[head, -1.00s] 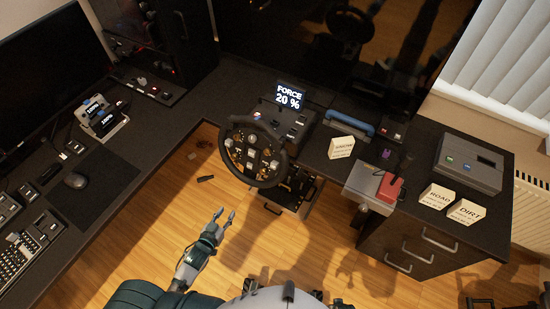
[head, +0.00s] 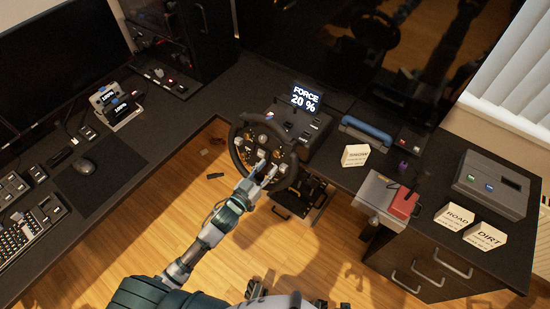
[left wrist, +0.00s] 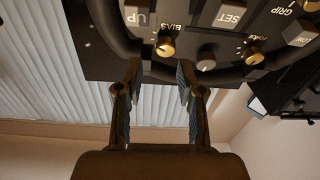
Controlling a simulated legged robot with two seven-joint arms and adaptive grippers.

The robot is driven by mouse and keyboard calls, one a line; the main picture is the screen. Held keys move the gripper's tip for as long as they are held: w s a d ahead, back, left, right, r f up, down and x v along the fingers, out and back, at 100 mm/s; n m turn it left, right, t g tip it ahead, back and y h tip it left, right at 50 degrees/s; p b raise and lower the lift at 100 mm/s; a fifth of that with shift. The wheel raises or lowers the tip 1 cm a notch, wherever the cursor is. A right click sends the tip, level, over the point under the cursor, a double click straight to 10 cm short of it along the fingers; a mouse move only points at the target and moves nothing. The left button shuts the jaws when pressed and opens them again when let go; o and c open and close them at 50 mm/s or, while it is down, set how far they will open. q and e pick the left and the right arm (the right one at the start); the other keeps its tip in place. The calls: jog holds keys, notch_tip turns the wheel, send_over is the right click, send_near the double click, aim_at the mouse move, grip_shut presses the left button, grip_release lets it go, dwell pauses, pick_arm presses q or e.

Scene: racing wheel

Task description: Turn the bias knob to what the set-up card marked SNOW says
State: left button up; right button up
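The steering wheel (head: 240,143) stands at the desk's inner corner, with knobs and buttons on its face. The knob by the label BIAS (left wrist: 166,47) is gold, near the top of the left wrist view. My left gripper (left wrist: 158,68) is open and empty. The knob shows between and beyond its fingertips; I cannot tell whether they touch it. In the head view my left gripper (head: 266,172) is in front of the wheel's lower part. The SNOW card (head: 355,156) stands on the desk right of the wheel; its small lines are too small to read. My right gripper is not in view.
A display (head: 305,97) behind the wheel reads FORCE 20 %. The ROAD card (head: 454,217) and DIRT card (head: 485,236) stand at the right by a grey box (head: 490,183). Floor lies below the wheel.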

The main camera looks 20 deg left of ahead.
aim_at(276, 155)
pick_arm(q)
jog(key=x, duration=0.4)
jog(key=shift+w+a, duration=0.2)
jog(key=shift+a, duration=0.1)
jog(key=shift+w+a+f, duration=0.15)
jog(key=shift+w+a, duration=0.1)
jog(key=shift+w, duration=0.15)
jog(key=shift+d, duration=0.45)
grip_shut()
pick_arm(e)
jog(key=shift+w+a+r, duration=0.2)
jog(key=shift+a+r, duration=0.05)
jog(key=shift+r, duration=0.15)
pick_arm(q)
jog(key=shift+a, duration=0.1)
